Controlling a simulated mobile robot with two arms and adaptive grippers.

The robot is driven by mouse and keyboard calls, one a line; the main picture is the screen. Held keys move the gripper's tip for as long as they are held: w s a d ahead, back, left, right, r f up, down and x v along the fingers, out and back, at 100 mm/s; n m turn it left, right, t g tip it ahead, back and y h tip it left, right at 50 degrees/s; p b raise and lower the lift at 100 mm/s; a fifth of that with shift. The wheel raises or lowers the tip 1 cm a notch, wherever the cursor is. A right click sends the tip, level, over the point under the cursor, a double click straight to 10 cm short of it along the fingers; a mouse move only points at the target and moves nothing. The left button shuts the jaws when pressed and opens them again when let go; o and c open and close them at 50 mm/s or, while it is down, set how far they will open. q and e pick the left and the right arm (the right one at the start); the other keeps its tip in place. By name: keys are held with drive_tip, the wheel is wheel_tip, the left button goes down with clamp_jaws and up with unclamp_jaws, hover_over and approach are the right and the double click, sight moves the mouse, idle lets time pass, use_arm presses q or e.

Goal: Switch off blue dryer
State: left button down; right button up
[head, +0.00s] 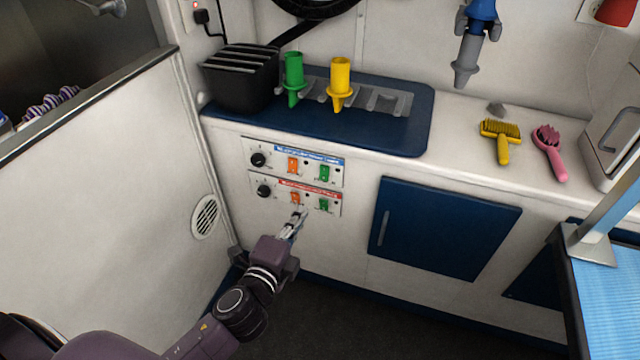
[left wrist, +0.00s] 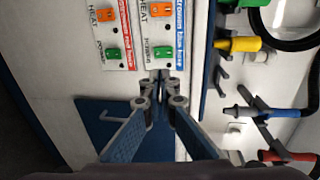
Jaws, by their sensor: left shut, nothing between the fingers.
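The control panel with the blue label (head: 322,157) is on the white cabinet front, above a like panel with a red label (head: 318,190). The blue panel has a black knob (head: 258,159), an orange switch (head: 292,165) and a green switch (head: 324,173). Its green power switch also shows in the left wrist view (left wrist: 162,50). My left gripper (head: 300,211) is shut and empty, in front of the red panel in the head view. In the left wrist view its fingertips (left wrist: 163,76) are close to the blue panel's green switch; contact cannot be told. A blue dryer (head: 472,45) hangs on the wall.
A blue counter mat (head: 420,135) holds green (head: 293,75) and yellow (head: 340,82) nozzles. A blue cabinet door (head: 440,230) with a handle is right of the panels. A yellow brush (head: 501,141) and a pink brush (head: 549,152) lie on the counter.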

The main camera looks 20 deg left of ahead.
use_arm(q)
approach(324, 177)
drive_tip(key=w, duration=0.2)
drive_tip(key=w+b, duration=0.1)
drive_tip(key=w, duration=0.1)
drive_tip(key=w+f, duration=0.1)
drive_tip(key=w, duration=0.2)
use_arm(e)
drive_tip(key=r, duration=0.1)
drive_tip(key=w+r, duration=0.2)
drive_tip(key=r, duration=0.1)
drive_tip(key=shift+a, duration=0.1)
use_arm(q)
drive_tip(key=shift+f, duration=0.1)
use_arm(e)
drive_tip(key=shift+s+f, duration=0.1)
